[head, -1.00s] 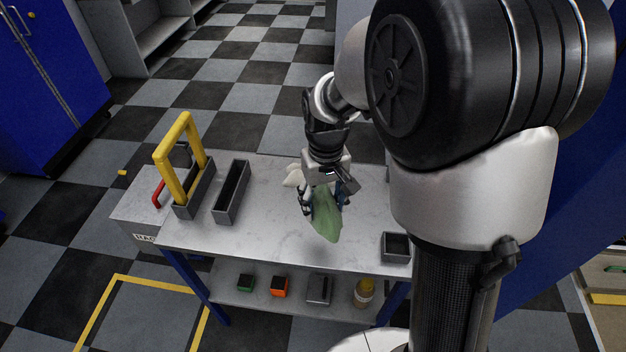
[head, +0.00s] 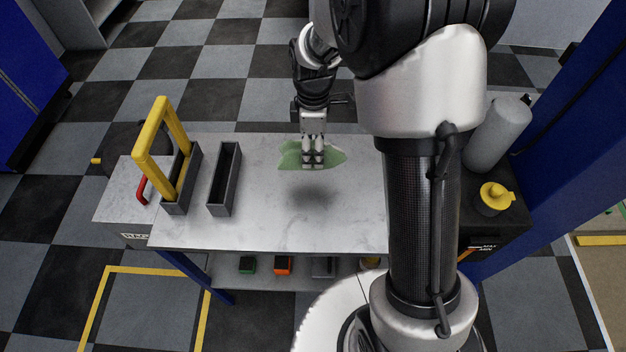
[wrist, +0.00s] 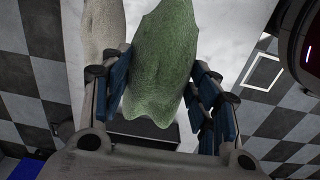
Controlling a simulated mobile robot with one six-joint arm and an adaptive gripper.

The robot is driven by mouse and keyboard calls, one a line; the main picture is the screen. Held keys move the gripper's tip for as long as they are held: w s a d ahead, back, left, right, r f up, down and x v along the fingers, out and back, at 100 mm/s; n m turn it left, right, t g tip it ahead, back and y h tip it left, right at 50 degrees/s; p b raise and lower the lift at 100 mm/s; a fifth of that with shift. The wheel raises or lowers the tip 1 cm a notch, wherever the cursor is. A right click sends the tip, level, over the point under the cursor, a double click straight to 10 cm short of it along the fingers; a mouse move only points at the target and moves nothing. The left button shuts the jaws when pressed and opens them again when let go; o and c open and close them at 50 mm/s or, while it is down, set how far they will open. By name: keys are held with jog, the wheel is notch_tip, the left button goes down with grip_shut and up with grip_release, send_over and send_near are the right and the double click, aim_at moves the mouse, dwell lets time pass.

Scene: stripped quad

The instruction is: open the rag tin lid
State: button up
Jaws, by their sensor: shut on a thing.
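The rag tin (head: 134,236) is the pale box at the left end of the bench, its label partly readable. Its pale lid (head: 120,192) looks flat and shut, with a red handle (head: 142,190) at its right side. My gripper (head: 312,163) is well to the right of the tin, above the bench. It is shut on a green rag (head: 331,157), which hangs clear of the top with a shadow below. In the wrist view the green rag (wrist: 160,60) fills the space between the fingers, hiding their tips' contact. A pale cloth-like thing (wrist: 103,28) shows beside it.
A yellow frame handle (head: 151,150) stands on a grey tray between the tin and a narrow empty tray (head: 224,180). The bench middle (head: 270,215) is clear. A grey cylinder (head: 498,135) and yellow-topped item (head: 494,196) stand at right. Small blocks sit on the lower shelf.

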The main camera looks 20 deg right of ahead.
notch_tip(320, 180, down, 13)
jog(key=b, duration=0.3)
jog(key=shift+w, duration=0.1)
jog(key=shift+f, duration=0.2)
jog(key=o, duration=1)
jog(key=shift+c, duration=0.2)
